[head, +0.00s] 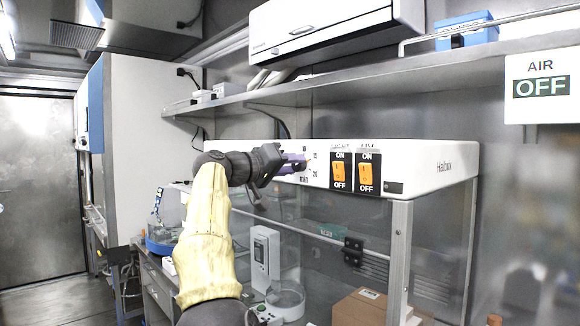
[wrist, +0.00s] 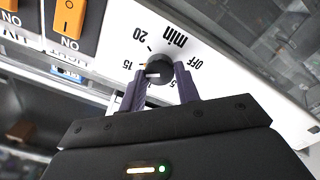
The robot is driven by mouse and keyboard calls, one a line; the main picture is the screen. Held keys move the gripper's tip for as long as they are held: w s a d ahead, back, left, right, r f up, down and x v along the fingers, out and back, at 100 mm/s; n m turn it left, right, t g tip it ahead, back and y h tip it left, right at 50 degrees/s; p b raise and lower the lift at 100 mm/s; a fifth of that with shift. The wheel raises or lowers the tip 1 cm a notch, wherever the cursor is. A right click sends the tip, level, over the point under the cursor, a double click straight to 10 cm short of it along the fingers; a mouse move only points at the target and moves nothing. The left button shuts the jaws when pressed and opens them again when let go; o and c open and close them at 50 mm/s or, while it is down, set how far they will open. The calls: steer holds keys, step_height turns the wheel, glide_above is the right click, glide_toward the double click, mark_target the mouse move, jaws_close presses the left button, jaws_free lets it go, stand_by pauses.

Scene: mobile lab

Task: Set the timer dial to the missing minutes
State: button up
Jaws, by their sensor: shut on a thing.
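The timer dial (wrist: 160,66) is a small dark round knob on the white panel. The wrist view shows it upside down, with 20, 15, 5, OFF and "min" printed around it. A pale mark on the knob lies on its lower left, roughly towards 15; its exact setting is hard to tell. My gripper (wrist: 159,73) has its two purple fingers closed on opposite sides of the dial. In the head view, my gripper (head: 302,163) reaches the panel of the white hood unit (head: 430,170) from the left and hides most of the dial.
Two orange rocker switches, one left (head: 339,173) and one right (head: 367,173), sit just right of the dial. A metal shelf (head: 400,72) runs above the unit. A sign (head: 542,88) reading AIR OFF hangs at the right. A metal post (head: 398,250) stands below the unit.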

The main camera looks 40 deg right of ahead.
steer(key=shift+f, duration=0.15)
steer(key=o, duration=1)
steer(key=shift+a, duration=0.1)
steer(key=a+b, duration=0.1)
steer(key=a, duration=0.4)
steer(key=s+a+b, duration=0.1)
steer(key=a, duration=1.1)
steer(key=shift+s+a+b, duration=0.1)
steer(key=shift+s+b, duration=0.1)
steer(key=shift+b, duration=0.2)
